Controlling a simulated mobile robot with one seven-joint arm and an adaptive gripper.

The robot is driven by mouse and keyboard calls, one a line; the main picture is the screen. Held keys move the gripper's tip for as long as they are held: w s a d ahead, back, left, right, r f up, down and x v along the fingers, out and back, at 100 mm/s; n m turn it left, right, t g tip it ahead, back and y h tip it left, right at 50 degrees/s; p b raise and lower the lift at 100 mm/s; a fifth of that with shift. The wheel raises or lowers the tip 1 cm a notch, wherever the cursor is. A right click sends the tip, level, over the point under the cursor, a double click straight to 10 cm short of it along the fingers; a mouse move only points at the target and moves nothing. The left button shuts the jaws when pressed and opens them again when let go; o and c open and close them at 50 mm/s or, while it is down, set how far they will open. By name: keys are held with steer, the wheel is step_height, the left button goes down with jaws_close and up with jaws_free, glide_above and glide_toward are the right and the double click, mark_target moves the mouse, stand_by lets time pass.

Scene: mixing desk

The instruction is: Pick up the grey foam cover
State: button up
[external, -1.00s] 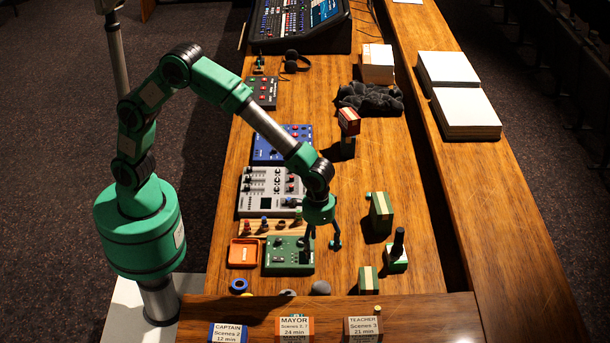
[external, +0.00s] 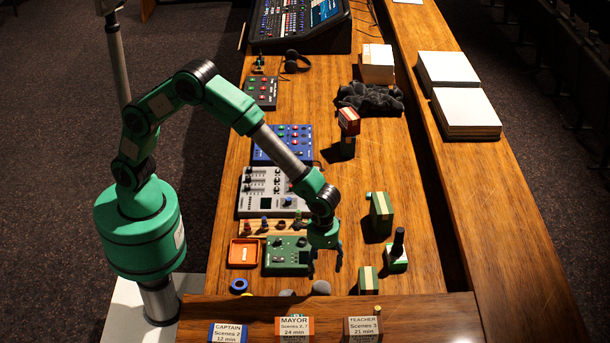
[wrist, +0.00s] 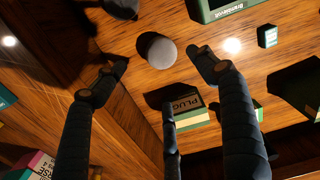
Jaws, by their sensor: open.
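A rounded grey piece (external: 321,287), which looks like the foam cover, lies on the desk just behind the raised wooden ledge. In the wrist view this grey cover (wrist: 157,48) shows as a smooth ball between and beyond my fingertips, not touching them. My gripper (external: 325,268) is open and empty, pointing down above and slightly behind the cover. In the wrist view its fingers (wrist: 160,64) are spread wide. A second rounded grey piece (external: 287,293) lies to the left, partly hidden by the ledge.
A green pedal box (external: 288,255) stands left of my gripper. A green-striped box (external: 368,280) is to the right, labelled with plug lettering in the wrist view. The raised ledge (external: 250,307) with name cards runs along the front. A blue-and-white ring (external: 239,286) lies left.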

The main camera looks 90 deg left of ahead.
mark_target(320, 284)
steer(key=shift+f+b, duration=0.45)
steer(key=shift+f, duration=2.75)
steer(key=shift+s+a+f+b, duration=0.1)
steer(key=shift+f+b, duration=0.55)
steer(key=shift+f, duration=1.95)
steer(key=c, duration=0.8)
